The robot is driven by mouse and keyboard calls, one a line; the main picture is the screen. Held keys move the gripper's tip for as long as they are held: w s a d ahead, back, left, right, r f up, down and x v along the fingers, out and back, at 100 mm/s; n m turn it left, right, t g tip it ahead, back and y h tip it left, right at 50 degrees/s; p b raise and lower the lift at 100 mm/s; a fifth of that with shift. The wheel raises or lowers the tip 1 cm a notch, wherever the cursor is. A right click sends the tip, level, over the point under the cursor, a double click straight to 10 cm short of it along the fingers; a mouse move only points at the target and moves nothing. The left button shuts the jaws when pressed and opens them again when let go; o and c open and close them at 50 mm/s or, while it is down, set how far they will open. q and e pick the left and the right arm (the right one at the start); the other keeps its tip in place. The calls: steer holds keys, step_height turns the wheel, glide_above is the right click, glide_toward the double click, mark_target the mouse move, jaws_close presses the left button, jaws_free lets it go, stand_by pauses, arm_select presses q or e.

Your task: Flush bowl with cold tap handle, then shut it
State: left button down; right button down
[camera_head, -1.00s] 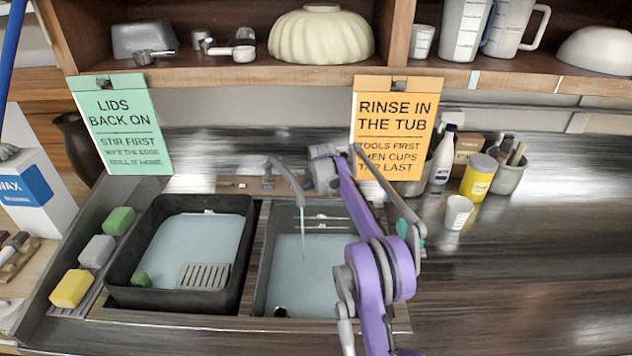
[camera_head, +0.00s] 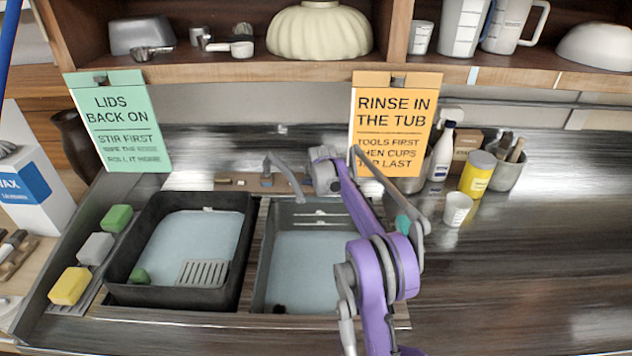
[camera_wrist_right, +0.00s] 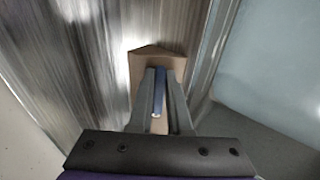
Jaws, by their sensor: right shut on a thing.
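The grey tap spout (camera_head: 287,174) stands behind the right-hand sink bowl (camera_head: 262,262). No water stream shows below it. The bowl holds pale bluish water or has a pale floor; I cannot tell which. My right arm reaches over the bowl's right side to the back, and its gripper fingers are hidden in the head view. In the right wrist view my right gripper (camera_wrist_right: 160,78) is shut on the blue cold tap handle (camera_wrist_right: 158,98), which stands in front of a tan block. My left gripper is not in view.
A black tub (camera_head: 122,272) with a grey grate sits in the left bowl. Sponges (camera_head: 70,286) lie to its left. An orange sign (camera_head: 395,125) hangs behind my arm. A white cup (camera_head: 457,210) and a yellow can (camera_head: 478,175) stand right.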

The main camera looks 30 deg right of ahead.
steer(key=c, duration=0.9)
jaws_free()
steer(key=shift+o, duration=0.2)
step_height(320, 180, up, 10)
steer(key=shift+p, duration=0.4)
